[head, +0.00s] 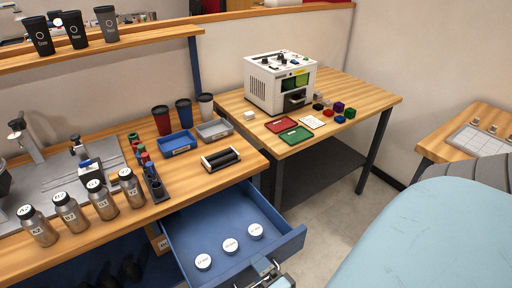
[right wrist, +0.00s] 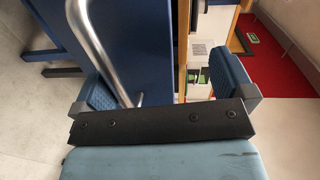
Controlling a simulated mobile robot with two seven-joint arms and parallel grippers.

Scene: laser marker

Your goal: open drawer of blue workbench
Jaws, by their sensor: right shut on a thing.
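The blue workbench has a wooden top (head: 205,180) and stands at the left in the head view. Its blue drawer (head: 205,222) is pulled well out, and its inside shows. Several round white-topped lids (head: 230,245) lie in it. My right gripper (head: 267,272) is at the drawer's front, at the bottom edge of the head view, shut on the handle. In the right wrist view the metal bar handle (right wrist: 97,42) runs beside the left finger, in front of the blue drawer front (right wrist: 140,45). My left gripper is not in view.
Labelled metal bottles (head: 103,200), a blue tray (head: 179,144) and cups (head: 161,120) stand on the workbench. A second table with a white machine (head: 280,83) stands behind to the right. Bare floor (head: 325,205) lies right of the drawer.

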